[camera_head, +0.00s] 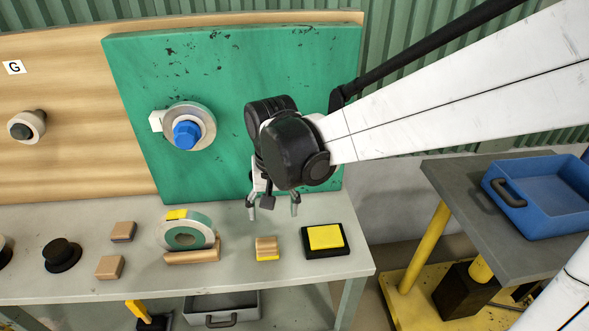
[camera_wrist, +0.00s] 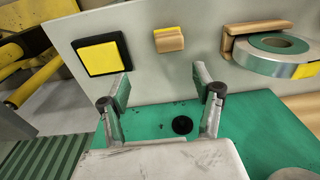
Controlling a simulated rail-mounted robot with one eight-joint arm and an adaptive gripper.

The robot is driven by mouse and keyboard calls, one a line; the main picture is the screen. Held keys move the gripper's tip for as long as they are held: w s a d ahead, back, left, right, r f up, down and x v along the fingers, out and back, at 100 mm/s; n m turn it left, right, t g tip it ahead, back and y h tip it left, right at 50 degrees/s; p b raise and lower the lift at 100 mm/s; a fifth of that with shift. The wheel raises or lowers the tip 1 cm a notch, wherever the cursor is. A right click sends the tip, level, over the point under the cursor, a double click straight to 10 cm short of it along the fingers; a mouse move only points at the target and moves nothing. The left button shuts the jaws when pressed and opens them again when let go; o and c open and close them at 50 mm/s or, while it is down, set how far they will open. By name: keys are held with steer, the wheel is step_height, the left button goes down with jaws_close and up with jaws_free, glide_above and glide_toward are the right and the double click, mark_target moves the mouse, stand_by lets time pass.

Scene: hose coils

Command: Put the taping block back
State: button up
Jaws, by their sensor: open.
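A small wooden block with a yellow edge (camera_head: 267,246), which looks like the taping block, sits on the grey bench between a tape roll and a black-framed yellow pad (camera_head: 325,238). In the wrist view the wooden block (camera_wrist: 169,41) and the yellow pad (camera_wrist: 101,58) are both unobstructed. The pad is empty. My gripper (camera_head: 272,208) is open and empty, with its fingers pointing down above and behind the block. Its spread fingers also show in the wrist view (camera_wrist: 162,88), apart from the block.
A green-and-silver tape roll (camera_head: 187,234) rests on a wooden cradle. Two small wooden blocks (camera_head: 110,267) and a black round knob (camera_head: 62,254) are further left. A green panel (camera_head: 225,85) with a blue-capped hub (camera_head: 187,135) stands behind. A blue tray (camera_head: 545,190) is at right.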

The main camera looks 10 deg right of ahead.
steer(key=s+d+r+n+t, duration=0.1)
steer(key=s+d+r+t, duration=0.5)
steer(key=s+d, duration=0.6)
step_height(320, 180, up, 3)
steer(key=shift+f, duration=0.2)
